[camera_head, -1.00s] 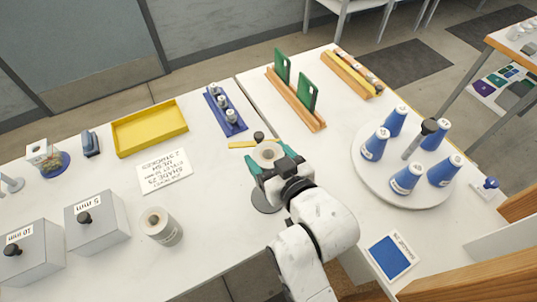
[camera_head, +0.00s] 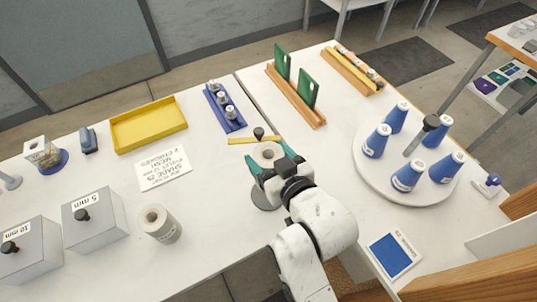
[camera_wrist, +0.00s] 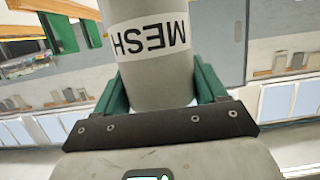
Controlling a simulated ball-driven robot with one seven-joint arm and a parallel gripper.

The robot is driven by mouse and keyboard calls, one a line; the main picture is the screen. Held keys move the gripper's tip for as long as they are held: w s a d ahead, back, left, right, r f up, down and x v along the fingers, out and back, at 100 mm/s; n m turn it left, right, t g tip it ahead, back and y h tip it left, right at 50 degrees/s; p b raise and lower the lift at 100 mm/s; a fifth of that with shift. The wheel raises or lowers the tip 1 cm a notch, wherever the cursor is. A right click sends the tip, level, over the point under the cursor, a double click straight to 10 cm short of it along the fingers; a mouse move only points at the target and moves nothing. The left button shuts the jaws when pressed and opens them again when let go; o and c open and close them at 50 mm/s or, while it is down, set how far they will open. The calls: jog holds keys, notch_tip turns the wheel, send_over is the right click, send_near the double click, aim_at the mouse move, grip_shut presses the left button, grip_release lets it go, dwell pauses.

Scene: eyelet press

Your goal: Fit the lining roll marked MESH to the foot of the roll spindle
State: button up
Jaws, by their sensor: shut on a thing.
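My gripper (camera_head: 268,168) is shut on the grey-white lining roll (camera_head: 267,152), one green finger on each side. In the wrist view the roll (camera_wrist: 160,75) fills the space between the fingers, and its white label reads MESH, upside down. The roll is upright in the head view, its brown core opening facing up. A dark round base (camera_head: 264,197) shows below the gripper, partly hidden by it. A dark knob (camera_head: 258,133), perhaps the spindle's top, shows just behind the roll. The spindle's shaft is hidden; I cannot tell whether the roll is around it or beside it.
A second roll (camera_head: 160,223) stands at left near grey boxes (camera_head: 93,226). A yellow tray (camera_head: 148,125), a card (camera_head: 163,169) and a blue rack (camera_head: 225,108) lie behind. A yellow strip (camera_head: 252,140) is near the knob. A turntable of blue cones (camera_head: 362,178) stands right.

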jog(key=shift+f+b, duration=2.85)
jog(key=shift+f, duration=1.3)
dwell(0.4)
jog(key=o, duration=1.2)
jog(key=shift+r, duration=0.1)
jog(key=shift+r+p, duration=2.3)
jog(key=shift+r, duration=0.15)
